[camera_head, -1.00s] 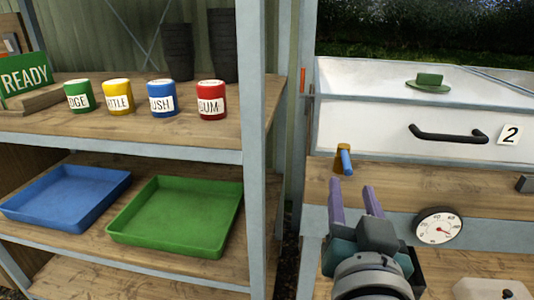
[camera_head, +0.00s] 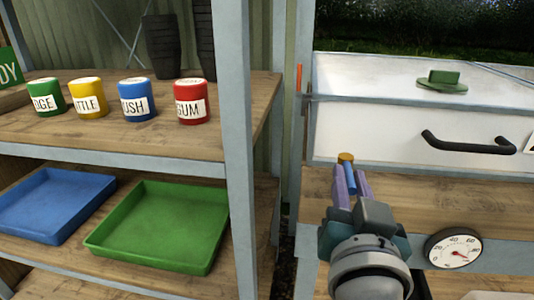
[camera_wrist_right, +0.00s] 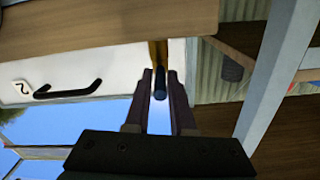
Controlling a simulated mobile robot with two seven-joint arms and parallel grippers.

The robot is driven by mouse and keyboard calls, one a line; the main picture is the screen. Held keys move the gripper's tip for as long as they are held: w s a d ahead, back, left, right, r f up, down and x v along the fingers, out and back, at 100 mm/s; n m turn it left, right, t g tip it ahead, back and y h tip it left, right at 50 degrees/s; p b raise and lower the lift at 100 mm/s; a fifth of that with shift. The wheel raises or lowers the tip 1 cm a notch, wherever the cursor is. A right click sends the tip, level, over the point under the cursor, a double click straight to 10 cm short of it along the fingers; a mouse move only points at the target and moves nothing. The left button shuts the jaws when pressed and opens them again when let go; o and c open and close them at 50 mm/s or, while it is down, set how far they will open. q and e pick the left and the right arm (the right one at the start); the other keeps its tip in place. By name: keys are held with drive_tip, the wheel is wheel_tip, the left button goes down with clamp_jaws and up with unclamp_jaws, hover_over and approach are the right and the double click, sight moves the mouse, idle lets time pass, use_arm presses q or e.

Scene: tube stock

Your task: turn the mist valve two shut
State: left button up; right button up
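The mist valve two has a brass body (camera_head: 345,158) and a blue lever (camera_head: 350,174), on the wooden front ledge of the white box labelled 2. My right gripper (camera_head: 351,178) is at the valve, with its purple fingers on either side of the lever. In the right wrist view the dark blue lever end (camera_wrist_right: 160,90) lies between the two fingertips (camera_wrist_right: 160,76), with narrow gaps beside it. The fingers are open and do not look clamped on it. Part of the lever is hidden by the fingers in the head view. My left gripper is not in view.
A dial gauge (camera_head: 453,248) sits below the ledge. At left, a shelf post (camera_head: 238,150) stands near, with labelled cans and a green tray (camera_head: 165,222).

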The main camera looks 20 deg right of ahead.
clamp_jaws()
idle(1.0)
